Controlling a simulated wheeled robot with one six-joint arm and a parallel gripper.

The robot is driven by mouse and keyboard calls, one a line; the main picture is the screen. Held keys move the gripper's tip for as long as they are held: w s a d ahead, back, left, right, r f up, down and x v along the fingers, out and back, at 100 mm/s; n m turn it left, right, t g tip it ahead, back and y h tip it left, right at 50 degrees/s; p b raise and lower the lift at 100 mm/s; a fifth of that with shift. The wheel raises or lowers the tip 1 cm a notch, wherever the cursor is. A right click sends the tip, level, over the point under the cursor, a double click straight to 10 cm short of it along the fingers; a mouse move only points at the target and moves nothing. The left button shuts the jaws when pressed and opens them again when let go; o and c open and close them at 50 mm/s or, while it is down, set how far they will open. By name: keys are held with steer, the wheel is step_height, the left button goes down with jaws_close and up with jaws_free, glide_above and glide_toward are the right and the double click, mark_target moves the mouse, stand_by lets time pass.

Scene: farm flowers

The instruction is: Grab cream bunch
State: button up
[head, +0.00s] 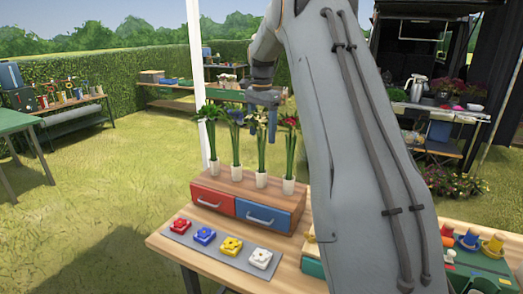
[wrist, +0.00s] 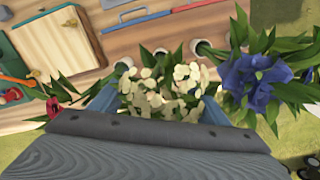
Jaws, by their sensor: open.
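The cream bunch (wrist: 166,84) fills the space between the two blue fingers of my gripper (wrist: 158,100) in the wrist view. My gripper (head: 262,124) is open, with a finger on either side of the blooms. Whether the fingers touch them I cannot tell. In the head view the cream bunch's green stems (head: 262,152) stand upright in a white vase (head: 261,179), and its blooms are mostly hidden by my gripper. The blue bunch (wrist: 255,85) is close beside the right finger in the wrist view. A red bunch (head: 290,124) stands on the other side.
The vases stand in a row on a wooden box with a red drawer (head: 213,200) and a blue drawer (head: 264,215). A grey mat (head: 222,250) with coloured blocks lies in front. A wooden-topped box (wrist: 58,45) shows at upper left in the wrist view.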

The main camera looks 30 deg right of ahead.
mark_target(261, 142)
steer(key=shift+f+p, duration=0.5)
steer(key=shift+f, duration=1)
steer(key=shift+a, duration=0.1)
steer(key=c, duration=1.4)
steer(key=shift+r, duration=0.1)
